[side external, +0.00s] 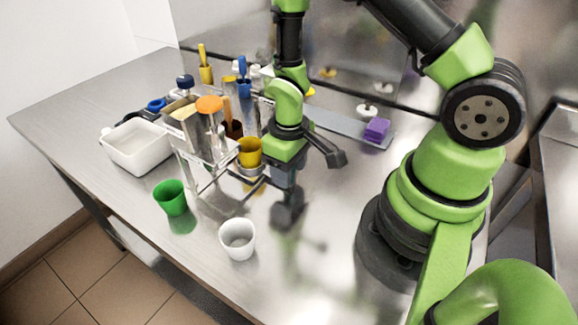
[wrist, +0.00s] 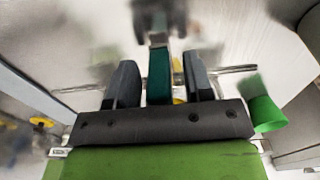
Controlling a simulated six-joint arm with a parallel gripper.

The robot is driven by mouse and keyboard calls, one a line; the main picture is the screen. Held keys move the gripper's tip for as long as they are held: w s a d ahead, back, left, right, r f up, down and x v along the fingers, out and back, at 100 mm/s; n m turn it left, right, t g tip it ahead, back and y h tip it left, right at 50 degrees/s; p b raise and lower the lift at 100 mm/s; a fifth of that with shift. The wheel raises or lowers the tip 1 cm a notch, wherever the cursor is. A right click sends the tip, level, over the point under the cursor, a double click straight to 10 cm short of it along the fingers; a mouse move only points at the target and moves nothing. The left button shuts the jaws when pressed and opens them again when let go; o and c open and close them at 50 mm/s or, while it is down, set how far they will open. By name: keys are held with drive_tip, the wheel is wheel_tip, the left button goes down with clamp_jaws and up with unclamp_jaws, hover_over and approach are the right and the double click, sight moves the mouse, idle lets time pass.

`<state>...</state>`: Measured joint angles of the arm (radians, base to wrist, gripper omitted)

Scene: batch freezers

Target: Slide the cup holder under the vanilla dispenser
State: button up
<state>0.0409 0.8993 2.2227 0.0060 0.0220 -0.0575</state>
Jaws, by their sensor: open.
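A yellow cup (side external: 249,152) sits upright in what looks like the cup holder (side external: 250,170), low at the front right of the clear dispenser stand. My gripper (side external: 283,178) points down just to the right of it, low over the table. In the wrist view my gripper (wrist: 158,85) is open, with a dark teal upright piece (wrist: 158,72) between its two fingers; contact cannot be told. A thin metal rail (wrist: 232,69) crosses behind the fingers. The dispensers (side external: 209,125) have coloured tops; which is vanilla cannot be told. My wrist hides part of the holder's right side.
A green cup (side external: 170,197) and a white cup (side external: 238,239) stand at the front of the steel table. A white tub (side external: 137,150) is at the left. A purple block (side external: 376,130) lies at the back right. The table right of my gripper is mostly clear.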

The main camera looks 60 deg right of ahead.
clamp_jaws()
drive_tip(key=a, duration=0.8)
unclamp_jaws()
drive_tip(key=shift+r, duration=0.15)
wheel_tip(320, 180, up, 10)
idle(0.5)
